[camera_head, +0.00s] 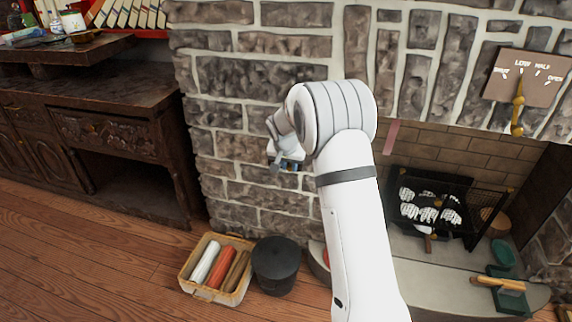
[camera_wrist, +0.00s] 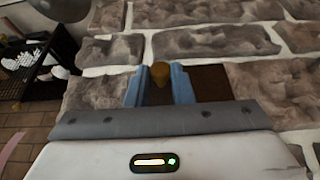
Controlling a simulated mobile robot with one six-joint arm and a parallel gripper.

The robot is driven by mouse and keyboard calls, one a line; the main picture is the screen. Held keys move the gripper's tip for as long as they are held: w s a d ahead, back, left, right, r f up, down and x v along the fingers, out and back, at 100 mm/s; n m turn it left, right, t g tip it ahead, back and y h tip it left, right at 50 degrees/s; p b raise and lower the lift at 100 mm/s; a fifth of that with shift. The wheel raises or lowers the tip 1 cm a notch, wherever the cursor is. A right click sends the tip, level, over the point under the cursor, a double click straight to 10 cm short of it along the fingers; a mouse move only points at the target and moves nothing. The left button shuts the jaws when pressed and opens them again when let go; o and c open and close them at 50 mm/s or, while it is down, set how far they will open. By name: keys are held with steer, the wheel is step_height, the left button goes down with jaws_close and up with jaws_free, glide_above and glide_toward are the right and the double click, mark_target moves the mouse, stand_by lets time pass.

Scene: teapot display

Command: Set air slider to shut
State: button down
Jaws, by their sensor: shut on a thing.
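My gripper (camera_head: 287,164) is at the stone wall left of the fireplace opening, partly hidden by my arm in the head view. In the wrist view my gripper (camera_wrist: 158,84) has its two blue fingers on either side of a brass-coloured knob (camera_wrist: 160,72), shut on it. A dark brown plate (camera_wrist: 211,83) shows right of the fingers, against the stones; it appears to be the air slider's plate. Any marks on it are hidden or too small to read, so the slider's setting cannot be told.
A brown dial plate (camera_head: 535,80) with LOW, HALF and OPEN marks and a brass pointer (camera_head: 518,115) is on the wall at upper right. A black grate basket (camera_head: 470,215) stands in the fireplace. A crate (camera_head: 190,266) and dark bucket (camera_head: 277,265) stand on the floor.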

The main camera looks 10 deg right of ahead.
steer(key=c, duration=1.5)
jaws_free()
steer(key=shift+d, duration=0.45)
steer(key=shift+o, duration=1.1)
steer(key=shift+a, duration=0.1)
steer(key=shift+a+r, duration=0.1)
steer(key=shift+a, duration=0.05)
steer(key=p+v, duration=0.2)
steer(key=v, duration=0.5)
steer(key=shift+s+r+p, duration=0.15)
steer(key=shift+r+p, duration=0.1)
steer(key=shift+p, duration=0.1)
